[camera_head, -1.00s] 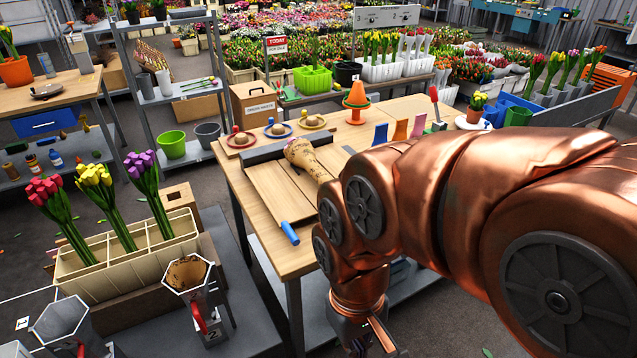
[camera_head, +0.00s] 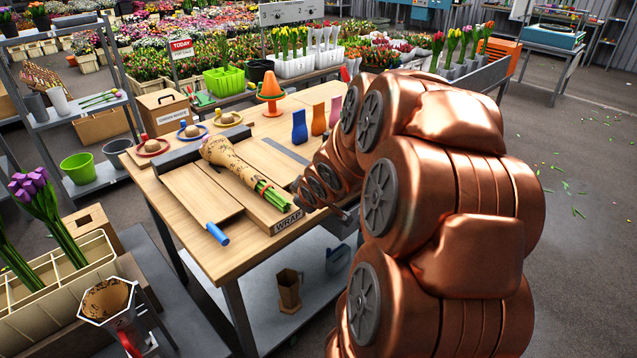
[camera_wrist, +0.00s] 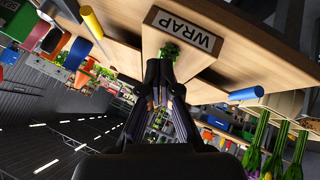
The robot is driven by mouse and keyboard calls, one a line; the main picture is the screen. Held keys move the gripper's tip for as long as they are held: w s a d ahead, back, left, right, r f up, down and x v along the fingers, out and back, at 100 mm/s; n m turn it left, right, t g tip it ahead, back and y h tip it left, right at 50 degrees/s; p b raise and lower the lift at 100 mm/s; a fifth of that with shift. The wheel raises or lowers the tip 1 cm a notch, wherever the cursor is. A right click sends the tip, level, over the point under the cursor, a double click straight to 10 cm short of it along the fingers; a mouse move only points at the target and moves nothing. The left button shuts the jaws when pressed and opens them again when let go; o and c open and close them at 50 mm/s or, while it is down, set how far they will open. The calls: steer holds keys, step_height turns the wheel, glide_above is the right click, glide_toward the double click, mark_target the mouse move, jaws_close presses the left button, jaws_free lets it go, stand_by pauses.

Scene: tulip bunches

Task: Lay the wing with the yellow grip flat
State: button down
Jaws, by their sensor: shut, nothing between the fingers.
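The wrapping board carries a WRAP label (camera_head: 287,222) on its front edge, seen also in the wrist view (camera_wrist: 185,30). A paper-wrapped bunch (camera_head: 232,162) lies along its middle, green stems toward the label. The wing with the blue grip (camera_head: 217,233) lies to the left, looking nearly flat. The yellow grip (camera_wrist: 91,20) shows at upper left in the wrist view; my arm hides it in the head view. I cannot tell its wing's tilt. My gripper (camera_wrist: 160,70) is shut and empty, its tips just in front of the stems and label in the picture.
Blue, orange and pink stands (camera_head: 318,120) and an orange cone (camera_head: 270,92) are on the table's far side. Three hats (camera_head: 190,130) line the back left. A cream divided crate (camera_head: 50,285) stands at left. Open floor lies to the right.

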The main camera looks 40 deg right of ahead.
steer(key=shift+w+d+n+t+b, duration=0.75)
steer(key=shift+d+n+t+b, duration=0.8)
steer(key=shift+d+t, duration=3.3)
steer(key=shift+g+y, duration=0.3)
steer(key=shift+g, duration=0.55)
steer(key=w+d+f, duration=0.1)
steer(key=w, duration=0.2)
steer(key=w+d+f+p, duration=0.1)
steer(key=w, duration=0.2)
steer(key=w+d+f, duration=0.1)
steer(key=w, duration=0.1)
steer(key=shift+w+d, duration=0.4)
steer(key=shift+d+f+p, duration=0.5)
steer(key=shift+d+f, duration=0.55)
steer(key=shift+f, duration=0.1)
steer(key=shift+s+f, duration=0.1)
